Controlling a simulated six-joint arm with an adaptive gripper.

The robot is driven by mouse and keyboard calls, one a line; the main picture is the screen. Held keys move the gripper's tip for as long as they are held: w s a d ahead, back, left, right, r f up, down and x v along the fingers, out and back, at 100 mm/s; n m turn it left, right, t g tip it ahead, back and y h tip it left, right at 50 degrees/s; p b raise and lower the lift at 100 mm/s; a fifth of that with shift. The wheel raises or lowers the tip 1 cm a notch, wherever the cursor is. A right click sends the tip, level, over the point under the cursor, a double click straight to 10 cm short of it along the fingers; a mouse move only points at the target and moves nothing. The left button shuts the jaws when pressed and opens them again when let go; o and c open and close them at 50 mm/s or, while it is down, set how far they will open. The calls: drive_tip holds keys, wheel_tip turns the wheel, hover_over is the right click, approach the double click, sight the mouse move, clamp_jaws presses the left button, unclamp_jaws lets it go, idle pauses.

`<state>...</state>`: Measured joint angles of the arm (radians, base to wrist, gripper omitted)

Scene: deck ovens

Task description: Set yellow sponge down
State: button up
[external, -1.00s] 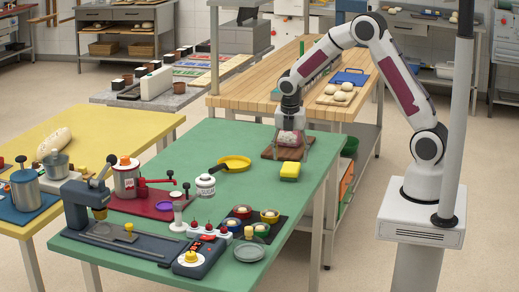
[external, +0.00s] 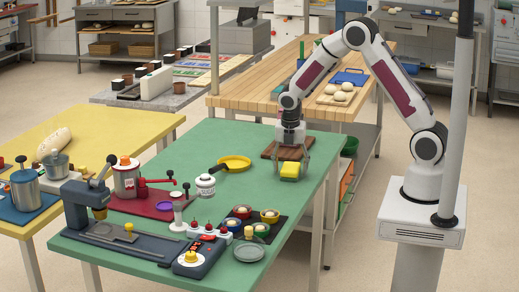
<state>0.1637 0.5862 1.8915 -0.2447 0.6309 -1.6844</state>
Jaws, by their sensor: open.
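The yellow sponge (external: 289,172) lies on the green table (external: 205,150), just in front of the brown wooden board (external: 272,151) near the table's back right corner. My gripper (external: 292,172) is directly over the sponge, pointing down. Its two fingers are spread, one on each side of the sponge. I cannot tell whether either finger touches it. The gripper body hides part of the board behind.
A dark tray with small bowls (external: 270,215) and a grey plate (external: 249,251) are in front. Green tabletop is free between the sponge and the tray.

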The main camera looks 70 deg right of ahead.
sight(291, 166)
idle(0.5)
drive_tip(key=c, duration=1.2)
drive_tip(key=shift+r, duration=4.95)
